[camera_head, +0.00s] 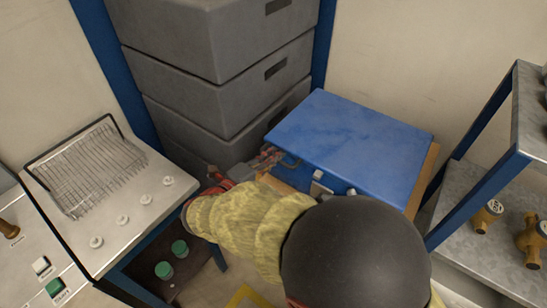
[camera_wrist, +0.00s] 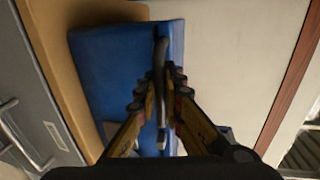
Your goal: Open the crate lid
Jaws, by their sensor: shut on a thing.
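The blue crate (camera_head: 352,140) sits on a wooden surface, its flat blue lid facing up and looking closed. A small pale latch (camera_head: 321,180) shows on its front edge. A dark handle (camera_head: 291,160) juts from the edge near my gripper (camera_head: 268,160). In the wrist view, the blue crate (camera_wrist: 115,80) fills the middle, and the dark curved handle (camera_wrist: 160,54) runs between the fingers. My gripper (camera_wrist: 163,92) is shut on that handle. My arm hides part of the crate's front in the head view.
Grey stacked bins (camera_head: 225,75) stand behind and left of the crate. A metal shelf (camera_head: 480,170) with brass meters (camera_head: 532,240) is at the right. A bench with a wire rack (camera_head: 85,165) is at the left, with green-topped items (camera_head: 179,249) on a shelf below.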

